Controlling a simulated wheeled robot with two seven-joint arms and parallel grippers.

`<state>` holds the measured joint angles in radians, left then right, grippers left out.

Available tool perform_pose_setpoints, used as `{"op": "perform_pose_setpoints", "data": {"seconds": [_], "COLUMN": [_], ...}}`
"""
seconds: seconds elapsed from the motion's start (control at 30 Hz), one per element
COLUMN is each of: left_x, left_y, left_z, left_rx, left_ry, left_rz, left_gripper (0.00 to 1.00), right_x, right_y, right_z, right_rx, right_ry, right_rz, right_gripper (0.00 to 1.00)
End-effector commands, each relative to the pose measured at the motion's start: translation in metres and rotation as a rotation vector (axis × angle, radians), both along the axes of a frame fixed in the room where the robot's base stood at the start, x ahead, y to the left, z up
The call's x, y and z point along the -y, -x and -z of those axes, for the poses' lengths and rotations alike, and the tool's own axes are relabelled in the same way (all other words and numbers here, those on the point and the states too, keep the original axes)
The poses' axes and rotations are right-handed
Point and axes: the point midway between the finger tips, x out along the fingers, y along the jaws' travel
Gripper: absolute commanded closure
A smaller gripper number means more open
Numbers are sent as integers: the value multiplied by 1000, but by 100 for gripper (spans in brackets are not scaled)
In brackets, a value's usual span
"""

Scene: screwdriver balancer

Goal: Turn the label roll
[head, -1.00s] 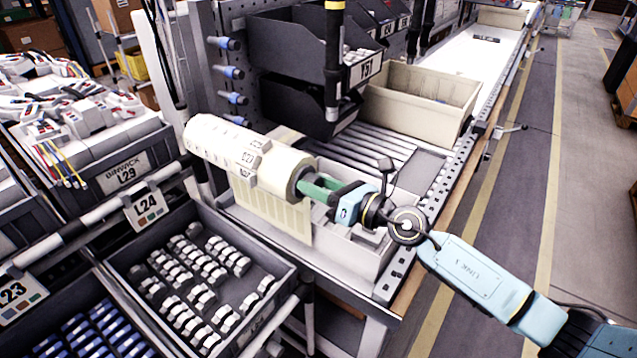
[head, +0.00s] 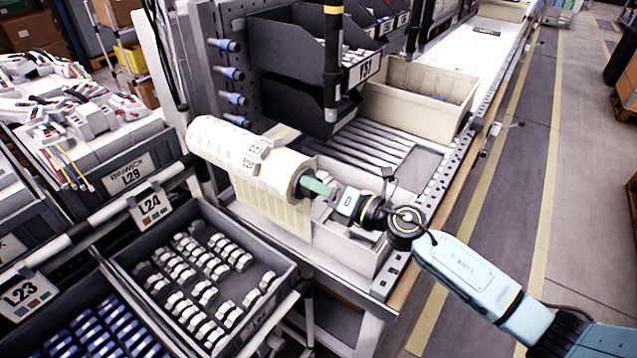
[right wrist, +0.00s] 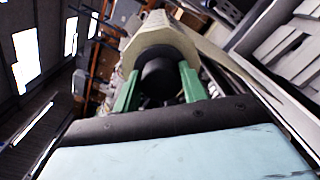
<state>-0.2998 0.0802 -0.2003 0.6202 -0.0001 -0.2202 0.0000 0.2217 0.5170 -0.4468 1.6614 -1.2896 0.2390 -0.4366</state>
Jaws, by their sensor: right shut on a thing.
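The label roll (head: 240,158) is a long cream cylinder lying across the corner of the workbench, with printed labels on its surface and a strip hanging down its front. It also shows in the right wrist view (right wrist: 160,38). My right gripper (head: 312,186) is at the roll's near right end. In the right wrist view its green fingers (right wrist: 157,88) are shut on the dark round end knob (right wrist: 160,80) of the roll, one finger on each side. My left gripper is not in view.
A cream bin (head: 418,98) stands on the bench behind the roll. A grey crate of white parts (head: 215,275) is in front, below the roll. The aisle at right is free.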

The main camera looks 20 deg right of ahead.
Motion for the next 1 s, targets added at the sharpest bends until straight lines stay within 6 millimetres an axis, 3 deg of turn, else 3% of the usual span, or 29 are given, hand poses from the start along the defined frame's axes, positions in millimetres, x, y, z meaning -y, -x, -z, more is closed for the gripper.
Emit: {"op": "perform_pose_setpoints", "data": {"seconds": [0.5,1.0], "left_x": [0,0], "left_y": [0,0], "left_z": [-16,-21], "left_rx": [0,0], "left_ry": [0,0], "left_rz": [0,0], "left_gripper": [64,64], "right_x": [1,1], "right_y": [-1,-1], "right_z": [0,1], "right_rx": [-139,-190], "right_ry": [-179,-246], "right_rz": [2,2], "right_gripper": [81,81]}}
